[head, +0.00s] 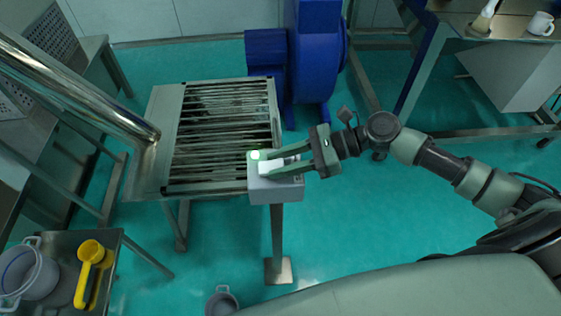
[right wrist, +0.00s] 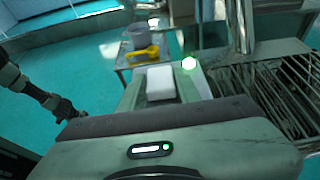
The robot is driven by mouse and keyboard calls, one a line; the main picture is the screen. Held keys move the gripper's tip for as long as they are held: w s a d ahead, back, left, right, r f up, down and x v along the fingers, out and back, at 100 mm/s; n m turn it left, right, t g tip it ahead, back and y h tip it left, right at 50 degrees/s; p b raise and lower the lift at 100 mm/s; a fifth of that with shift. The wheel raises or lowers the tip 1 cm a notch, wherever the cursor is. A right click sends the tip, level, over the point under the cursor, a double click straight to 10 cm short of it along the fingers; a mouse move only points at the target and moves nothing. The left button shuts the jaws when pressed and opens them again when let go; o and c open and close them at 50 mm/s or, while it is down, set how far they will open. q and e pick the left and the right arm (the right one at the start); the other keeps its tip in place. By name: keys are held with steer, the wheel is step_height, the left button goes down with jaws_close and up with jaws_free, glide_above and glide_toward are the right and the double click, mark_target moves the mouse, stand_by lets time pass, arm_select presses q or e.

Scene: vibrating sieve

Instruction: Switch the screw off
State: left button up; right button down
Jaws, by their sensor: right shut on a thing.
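A grey control box (head: 277,190) stands on a metal post, at the near right corner of the sieve. A green light (head: 256,155) glows on its top; it also shows in the right wrist view (right wrist: 188,63). My right gripper (head: 268,165) reaches in from the right over the box top. It is shut on a white block-shaped switch (right wrist: 160,82), which is partly hidden by the fingers in the head view. A shiny metal tube (head: 85,92), perhaps the screw's, slants down to the left side of the sieve. My left gripper is not in view.
The slatted metal sieve (head: 152,150) lies left of the box. A blue machine (head: 313,55) stands behind it. A side table (head: 62,243) at lower left holds a grey pot (head: 28,272) and a yellow scoop (head: 91,270). A bucket (head: 221,301) stands on the floor.

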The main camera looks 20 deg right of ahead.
steer(key=f+y+b, duration=0.1)
steer(key=y+b, duration=0.2)
steer(key=shift+d+f+t+b, duration=0.15)
steer(key=shift+f+t+b, duration=0.05)
steer(key=shift+t+b, duration=0.2)
steer(key=shift+y+b, duration=0.3)
steer(key=shift+b, duration=0.05)
steer(key=shift+r+y, duration=0.25)
steer(key=shift+y, duration=0.05)
steer(key=c, duration=1)
jaws_free()
steer(key=shift+d, duration=0.1)
